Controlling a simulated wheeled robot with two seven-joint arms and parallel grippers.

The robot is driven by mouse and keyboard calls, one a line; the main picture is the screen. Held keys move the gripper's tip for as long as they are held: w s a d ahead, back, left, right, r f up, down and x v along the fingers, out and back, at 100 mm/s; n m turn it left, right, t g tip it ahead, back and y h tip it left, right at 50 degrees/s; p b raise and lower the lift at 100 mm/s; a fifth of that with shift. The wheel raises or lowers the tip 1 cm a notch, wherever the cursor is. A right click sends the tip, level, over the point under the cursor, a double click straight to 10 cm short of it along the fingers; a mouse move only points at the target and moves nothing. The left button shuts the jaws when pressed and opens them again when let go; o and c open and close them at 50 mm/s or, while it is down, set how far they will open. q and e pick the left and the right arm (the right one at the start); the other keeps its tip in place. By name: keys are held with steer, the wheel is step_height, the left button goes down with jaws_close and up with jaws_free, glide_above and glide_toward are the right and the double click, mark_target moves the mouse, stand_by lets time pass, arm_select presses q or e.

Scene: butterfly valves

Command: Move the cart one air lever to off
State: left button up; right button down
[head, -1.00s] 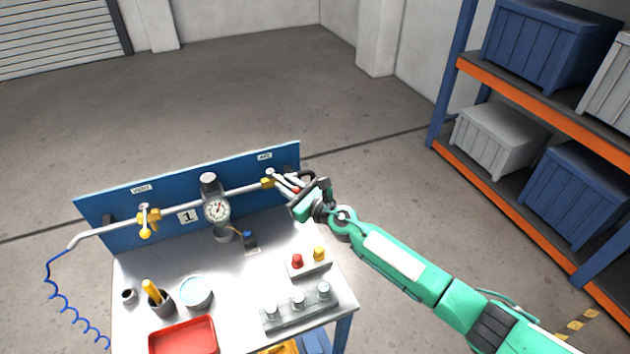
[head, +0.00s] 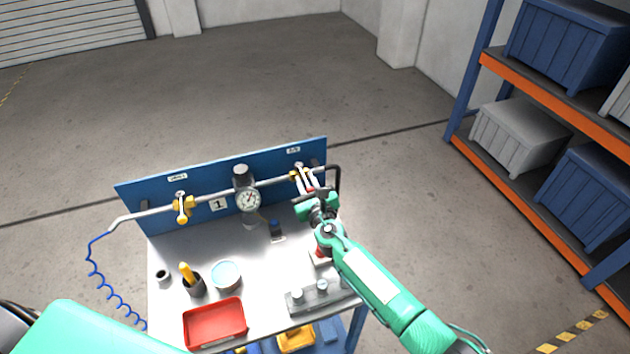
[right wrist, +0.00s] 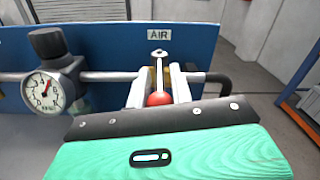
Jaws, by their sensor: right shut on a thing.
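The cart one panel (head: 137,197) is a blue board marked 1, with a grey pipe along it. The air valve, under the AIR label (head: 293,150), is at the pipe's right end. Its lever ends in a red knob (right wrist: 160,98); in the right wrist view the lever points toward me, across the pipe. My right gripper (head: 307,183) is shut on the lever, its pale fingers (right wrist: 160,86) on either side of the red knob. The gripper hides part of the lever in the head view. My left gripper is not in view.
A gauge (head: 247,199) and the vent valve (head: 182,207) sit left along the pipe. The cart top holds a red tray (head: 215,323), a pale blue round container (head: 226,274), a cup and a block with pegs (head: 318,297). A shelf rack stands right; open floor lies behind.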

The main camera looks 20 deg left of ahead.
stand_by(0.3)
steer(key=c, duration=1.5)
jaws_free()
steer(key=shift+a, duration=0.15)
steer(key=shift+s, duration=0.1)
steer(key=shift+s+d, duration=0.4)
steer(key=p+v, duration=0.1)
steer(key=v, duration=1.1)
steer(key=shift+s, duration=0.35)
steer(key=shift+d, duration=0.1)
